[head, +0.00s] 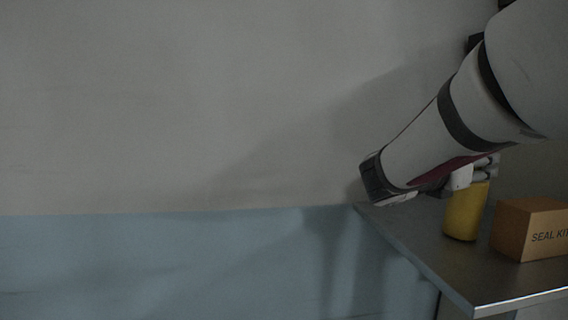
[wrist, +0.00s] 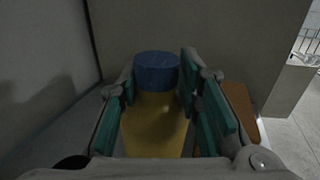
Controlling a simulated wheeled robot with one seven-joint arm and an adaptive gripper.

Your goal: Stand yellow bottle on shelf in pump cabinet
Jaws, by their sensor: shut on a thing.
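The yellow bottle (head: 464,212) is upright on or just above the metal table, at the right of the head view; I cannot tell if its base touches. In the wrist view the yellow bottle (wrist: 155,128) shows its blue cap (wrist: 157,70) between the teal finger pads. My gripper (head: 484,172) is shut on the bottle from the upper part, and it also shows in the wrist view (wrist: 158,105). In the head view the cap is hidden behind my gripper. No pump cabinet or shelf is recognisable in either view.
The metal table (head: 455,270) has its corner and edge toward the front. A cardboard box marked SEAL KIT (head: 530,230) stands close to the right of the bottle. A grey and blue wall (head: 180,120) is behind and to the left.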

